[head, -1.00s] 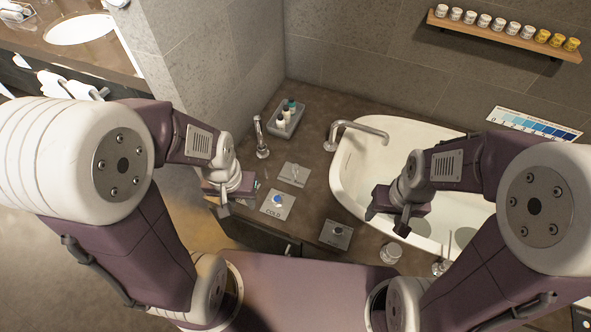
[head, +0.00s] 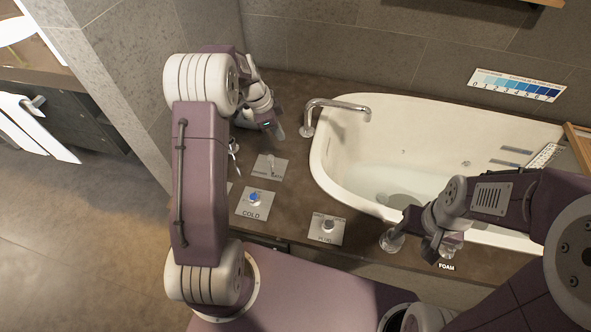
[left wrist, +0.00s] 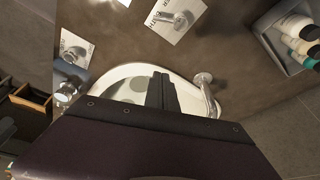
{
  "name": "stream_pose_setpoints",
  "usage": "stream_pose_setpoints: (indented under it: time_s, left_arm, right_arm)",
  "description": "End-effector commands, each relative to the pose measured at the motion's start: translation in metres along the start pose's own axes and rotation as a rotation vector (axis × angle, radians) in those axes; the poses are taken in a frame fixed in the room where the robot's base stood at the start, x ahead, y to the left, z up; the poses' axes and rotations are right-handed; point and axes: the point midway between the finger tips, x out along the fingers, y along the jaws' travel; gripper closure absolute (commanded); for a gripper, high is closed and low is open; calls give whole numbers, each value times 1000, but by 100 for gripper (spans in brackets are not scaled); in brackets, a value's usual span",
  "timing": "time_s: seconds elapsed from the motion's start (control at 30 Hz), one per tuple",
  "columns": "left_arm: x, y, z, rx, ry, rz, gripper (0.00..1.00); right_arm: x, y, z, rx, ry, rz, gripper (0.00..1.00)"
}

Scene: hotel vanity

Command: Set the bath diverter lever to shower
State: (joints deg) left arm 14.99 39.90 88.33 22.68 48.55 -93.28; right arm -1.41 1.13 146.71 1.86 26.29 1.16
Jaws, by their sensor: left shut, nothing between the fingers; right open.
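The diverter is a small chrome lever (head: 271,161) on a square grey plate (head: 262,172) on the brown counter, left of the bathtub. The lever (left wrist: 176,19) and its plate also show at the top of the left wrist view. My right gripper (head: 432,246) is open near the tub's front rim.
A COLD plate with a blue knob (head: 254,198) and another knob plate (head: 327,229) are in front. The spout (head: 338,104) curves over the white tub (head: 330,165). A tray of bottles (left wrist: 290,35) is at the upper right of the wrist view.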

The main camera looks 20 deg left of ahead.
Motion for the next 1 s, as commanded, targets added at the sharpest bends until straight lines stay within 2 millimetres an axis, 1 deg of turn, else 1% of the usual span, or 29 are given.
stream_pose_setpoints:
  time_s: [0.03,0.1,0.2,0.43,0.57,0.67,1.0]
  left_arm:
    - [16,2,12,-19,-5,14,100]
    - [24,3,20,-35,-8,25,100]
    - [23,2,24,-42,-9,23,100]
    - [21,3,23,-41,-10,22,100]
    - [29,3,23,-41,-10,24,100]
    - [46,4,24,-40,-11,26,100]
    - [120,6,24,-41,-11,25,100]
  right_arm:
    - [10,0,1,0,1,0,43]
    - [14,0,1,0,1,0,43]
    - [14,0,1,0,2,0,43]
    - [12,0,1,0,2,0,43]
    - [14,0,1,0,2,0,43]
    - [18,0,2,0,1,0,43]
    - [33,1,3,0,1,0,43]
